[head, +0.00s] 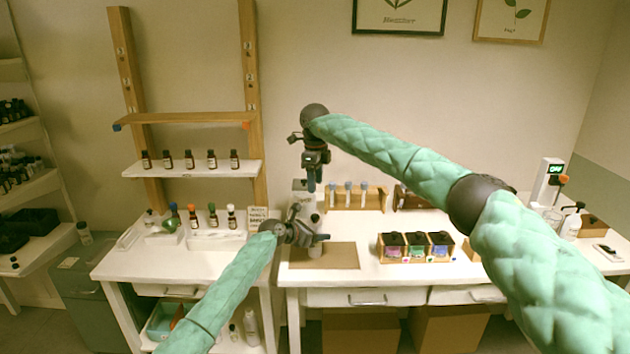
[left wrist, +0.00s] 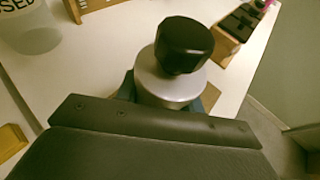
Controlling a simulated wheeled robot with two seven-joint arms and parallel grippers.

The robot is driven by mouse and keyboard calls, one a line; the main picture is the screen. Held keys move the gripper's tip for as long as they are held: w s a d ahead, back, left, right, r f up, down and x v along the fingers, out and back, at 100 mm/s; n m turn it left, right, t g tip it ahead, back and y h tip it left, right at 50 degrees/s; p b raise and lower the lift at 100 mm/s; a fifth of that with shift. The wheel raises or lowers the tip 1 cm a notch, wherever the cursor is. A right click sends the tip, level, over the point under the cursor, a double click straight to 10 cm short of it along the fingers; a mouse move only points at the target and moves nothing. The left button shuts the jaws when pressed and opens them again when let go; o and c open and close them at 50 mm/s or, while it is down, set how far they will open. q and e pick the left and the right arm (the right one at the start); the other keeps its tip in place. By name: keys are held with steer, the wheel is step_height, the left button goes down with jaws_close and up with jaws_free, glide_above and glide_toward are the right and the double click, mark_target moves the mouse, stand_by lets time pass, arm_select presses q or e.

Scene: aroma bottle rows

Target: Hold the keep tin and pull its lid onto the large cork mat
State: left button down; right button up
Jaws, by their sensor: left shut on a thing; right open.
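The keep tin (left wrist: 165,88) is silver, with a black knob-like lid (left wrist: 184,45) on top in the left wrist view. In the head view it is a small pale shape (head: 315,251), mostly hidden by my left gripper. My left gripper (head: 316,239) is shut on the tin's body, over the left part of the large cork mat (head: 340,259). I cannot tell whether the tin touches the mat. My right gripper (head: 312,184) is open and empty, pointing down, above and behind the left one.
A wooden box with colored jars (head: 416,247) stands right of the mat. A wooden rack with tubes (head: 355,197) is behind. White and grey equipment (head: 304,205) stands close behind my left gripper. The mat's right part is bare.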

mark_target(315, 216)
step_height(315, 216, down, 12)
steer(key=m, duration=0.5)
steer(key=shift+s, duration=0.1)
stand_by(0.5)
steer(key=shift+c, duration=0.2)
jaws_close()
steer(key=shift+r, duration=0.35)
stand_by(0.3)
steer(key=shift+r, duration=0.7)
steer(key=shift+r, duration=0.1)
